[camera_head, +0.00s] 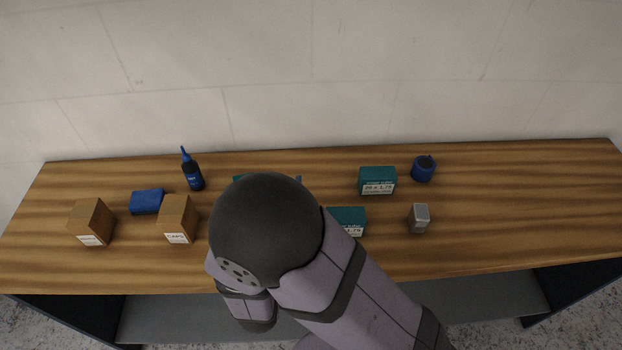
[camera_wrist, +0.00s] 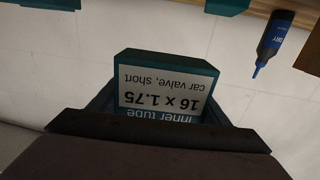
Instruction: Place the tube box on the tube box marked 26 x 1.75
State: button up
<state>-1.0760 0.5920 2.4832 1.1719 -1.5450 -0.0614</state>
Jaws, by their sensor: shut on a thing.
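My gripper (camera_wrist: 157,108) is shut on a teal tube box (camera_wrist: 165,62), whose white label reads "16 x 1.75, car valve, short" upside down in the wrist view. In the head view my arm hides the gripper. A teal tube box (camera_head: 378,178) stands on the table right of centre, its small label seeming to read 26 x 1.75. Another tube box (camera_head: 348,215) is nearer the front, partly behind my arm, with only "1.75" showing. Teal edges (camera_head: 252,180) show behind my arm; I cannot tell whether they belong to the held box or another.
On the wooden table (camera_head: 520,200) are two brown cartons (camera_head: 92,222) (camera_head: 178,218), a blue box (camera_head: 147,201), a blue bottle (camera_head: 192,170), a blue mug (camera_head: 423,169) and a grey block (camera_head: 419,218). The right end is clear. A wall stands behind.

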jog(key=w+d+r+m+g+h, duration=0.2)
jog(key=d+r+m+h, duration=0.15)
jog(key=d, duration=1.05)
jog(key=w+d+r+m+g+h+p, duration=0.1)
jog(key=d+r+m+g+h, duration=0.3)
jog(key=d, duration=1.1)
jog(key=w+d+r+m+g+h, duration=0.15)
jog(key=d+h, duration=0.35)
jog(key=d, duration=0.9)
jog(key=w+a+f+n+t+y, duration=0.1)
jog(key=w+a+n+t+y, duration=0.2)
jog(key=a+y, duration=0.4)
jog(key=w+a+f+n+t+y, duration=0.1)
jog(key=w+a+n+t+y, duration=0.3)
jog(key=a, duration=0.6)
jog(key=w+n+y, duration=0.2)
jog(key=n+y, duration=0.1)
jog(key=shift+w+a, duration=0.2)
jog(key=shift+w, duration=0.05)
notch_tip(320, 180, down, 6)
jog(key=shift+p, duration=0.35)
jog(key=shift+f+t, duration=0.15)
jog(key=shift+t, duration=0.1)
